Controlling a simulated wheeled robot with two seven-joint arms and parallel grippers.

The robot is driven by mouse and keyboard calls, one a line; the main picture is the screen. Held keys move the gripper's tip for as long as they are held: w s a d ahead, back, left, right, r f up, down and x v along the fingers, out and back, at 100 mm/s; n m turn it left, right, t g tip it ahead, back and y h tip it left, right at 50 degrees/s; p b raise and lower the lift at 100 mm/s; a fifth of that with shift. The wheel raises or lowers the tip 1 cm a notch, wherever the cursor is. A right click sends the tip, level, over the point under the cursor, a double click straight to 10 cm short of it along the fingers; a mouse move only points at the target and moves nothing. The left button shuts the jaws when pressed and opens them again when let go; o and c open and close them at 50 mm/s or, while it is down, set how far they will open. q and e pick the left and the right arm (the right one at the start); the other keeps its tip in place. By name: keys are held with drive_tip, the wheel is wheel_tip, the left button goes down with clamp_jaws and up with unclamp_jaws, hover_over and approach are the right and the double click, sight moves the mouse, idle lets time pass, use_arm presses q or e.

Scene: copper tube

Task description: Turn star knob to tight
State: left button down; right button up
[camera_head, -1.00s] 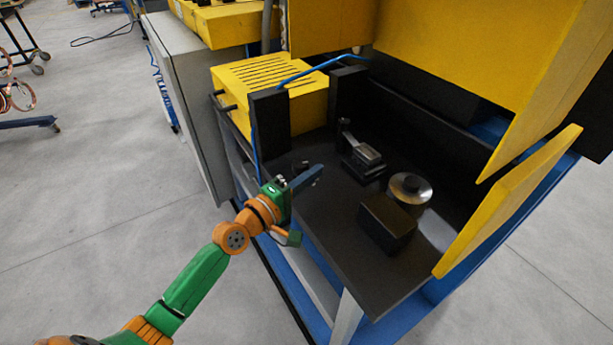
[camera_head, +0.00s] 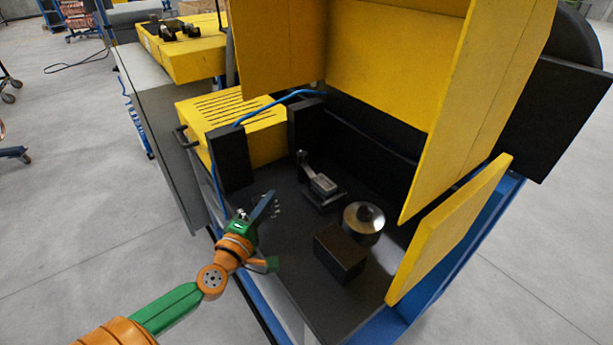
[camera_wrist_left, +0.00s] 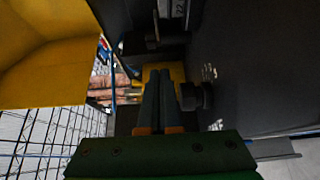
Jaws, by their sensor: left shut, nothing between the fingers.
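My left gripper (camera_head: 271,196) is shut and empty, low over the left side of the black work surface inside the yellow machine. A small dark, knob-like part with pale edges (camera_head: 277,209) is close beside its fingers, partly hidden by them; I cannot tell whether they touch. In the left wrist view the shut fingers (camera_wrist_left: 164,75) point forward, and a dark round knob (camera_wrist_left: 196,97) stands just to their right. I cannot make out its star shape or how tight it is. My right gripper is not in view.
A metal clamp with a lever (camera_head: 322,187), a round metal disc (camera_head: 364,219) and a black block (camera_head: 340,254) stand to the right. Black upright plates (camera_head: 231,158) and a slotted yellow box (camera_head: 240,117) are behind. Yellow panels (camera_head: 450,230) bound the right side.

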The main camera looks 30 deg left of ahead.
sight(303, 191)
use_arm(q)
drive_tip(key=w, duration=0.4)
drive_tip(key=w+a, duration=0.1)
drive_tip(key=w, duration=0.2)
drive_tip(key=w+d, duration=0.1)
drive_tip(key=w, duration=0.1)
drive_tip(key=shift+w+d, duration=0.2)
drive_tip(key=shift+d, duration=0.2)
drive_tip(key=shift+w+d, duration=0.25)
drive_tip(key=shift+w+d+r+p, duration=0.15)
drive_tip(key=shift+w+d+p, duration=0.35)
drive_tip(key=shift+p, duration=0.15)
drive_tip(key=shift+w+f, duration=0.1)
drive_tip(key=shift+f, duration=0.15)
drive_tip(key=shift+d, duration=0.15)
